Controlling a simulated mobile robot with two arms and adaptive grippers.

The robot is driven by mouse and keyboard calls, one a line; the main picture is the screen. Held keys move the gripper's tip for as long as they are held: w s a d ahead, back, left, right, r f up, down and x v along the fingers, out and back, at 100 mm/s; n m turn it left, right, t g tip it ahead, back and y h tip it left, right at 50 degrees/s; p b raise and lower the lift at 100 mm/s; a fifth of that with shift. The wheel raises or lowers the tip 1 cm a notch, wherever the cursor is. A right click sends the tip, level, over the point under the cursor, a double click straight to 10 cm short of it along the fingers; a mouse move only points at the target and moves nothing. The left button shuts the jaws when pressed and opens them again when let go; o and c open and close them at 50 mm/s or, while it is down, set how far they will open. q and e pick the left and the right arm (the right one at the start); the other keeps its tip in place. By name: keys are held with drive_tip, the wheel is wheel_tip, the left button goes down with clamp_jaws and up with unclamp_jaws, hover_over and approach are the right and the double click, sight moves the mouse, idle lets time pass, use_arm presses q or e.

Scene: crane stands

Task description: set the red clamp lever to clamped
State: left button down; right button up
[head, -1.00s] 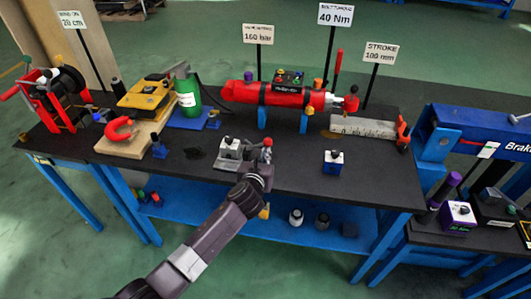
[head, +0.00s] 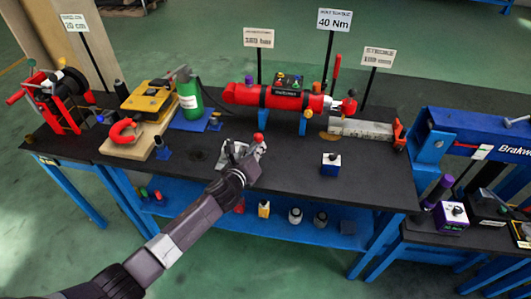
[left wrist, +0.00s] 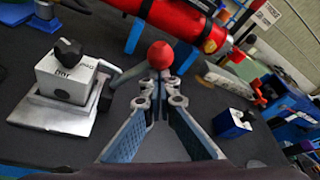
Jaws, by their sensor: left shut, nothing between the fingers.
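The red clamp lever shows as a red ball knob (head: 258,138) at the front middle of the black table. In the left wrist view the red ball (left wrist: 160,55) stands just beyond my fingertips, and its stem is mostly hidden by them. My left gripper (head: 253,153) is shut and empty, right at the lever; in the left wrist view its fingertips (left wrist: 160,88) are close below the ball. Whether they touch the lever I cannot tell. A light grey box with a black knob (left wrist: 66,75) stands on a metal plate left of the lever.
A red cylinder (head: 270,97) lies behind the lever. A blue and white box with a knob (head: 331,164) stands to the right. A green bottle (head: 189,95) and a red horseshoe-shaped piece (head: 123,131) are at the left. Bare table lies between the lever and the blue box.

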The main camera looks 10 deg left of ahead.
use_arm(q)
drive_tip(key=a+n, duration=0.1)
drive_tip(key=a+r+n+h, duration=0.1)
drive_tip(key=shift+n+t+h, duration=0.3)
drive_tip(key=shift+n, duration=0.1)
drive_tip(key=shift+w+a+r, duration=0.1)
drive_tip(key=shift+a+r, duration=0.15)
drive_tip(key=shift+a, duration=0.15)
drive_tip(key=shift+a, duration=0.1)
idle(0.3)
